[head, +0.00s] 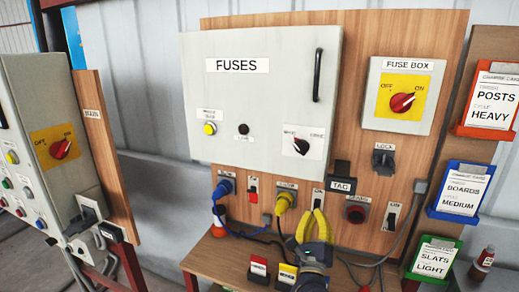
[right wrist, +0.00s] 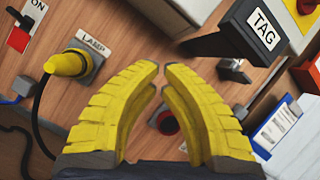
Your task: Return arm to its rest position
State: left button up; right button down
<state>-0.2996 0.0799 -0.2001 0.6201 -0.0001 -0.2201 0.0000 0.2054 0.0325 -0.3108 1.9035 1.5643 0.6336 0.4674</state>
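My right gripper (head: 311,212) has yellow fingers and points up, in front of the lower part of the wooden panel (head: 405,35). In the right wrist view its fingertips (right wrist: 162,68) stand a little apart with nothing between them. It looks open and empty. In the head view it is right of the yellow plug (head: 287,198) and below the black tag (head: 342,184) marked TAG. In the wrist view the yellow plug (right wrist: 65,64) under the LAMP label is left of the fingers, and the TAG (right wrist: 262,30) is at the upper right. My left gripper does not show.
The grey FUSES cabinet (head: 250,110) is shut, above the gripper. Card holders (head: 461,190) line the right side.

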jog(key=s+a+f+n+y, duration=0.1)
jog(key=s+a+n+y, duration=0.4)
jog(key=n, duration=0.4)
jog(key=s+a+f+n+y, duration=0.1)
jog(key=s+a+n+y, duration=0.25)
jog(key=n+y, duration=0.45)
jog(key=s+a+f+n+g, duration=0.2)
jog(key=s+f+n+g, duration=0.5)
jog(key=f+n, duration=0.6)
jog(key=s+d+f+n+g+h, duration=0.4)
jog(key=s+d+f+n+h, duration=0.25)
jog(key=s+d+f, duration=0.4)
jog(key=s+d+f+n+g+h, duration=0.35)
jog(key=s+d+h, duration=0.25)
jog(key=s+d, duration=0.6)
jog(key=s+a+f+m+g+y, duration=0.1)
jog(key=a+f+g+y, duration=0.15)
jog(key=f, duration=1.35)
jog(key=s+a+f+m+g+y, duration=0.1)
jog(key=a+f, duration=0.2)
jog(key=f, duration=1.2)
jog(key=s+f+m+g+y, duration=0.1)
jog(key=s+f+m+g, duration=0.1)
jog(key=s+f, duration=1.8)
jog(key=shift+s+d+g+y, duration=0.15)
jog(key=shift+s+g+y, duration=0.2)
jog(key=shift+s, duration=0.6)
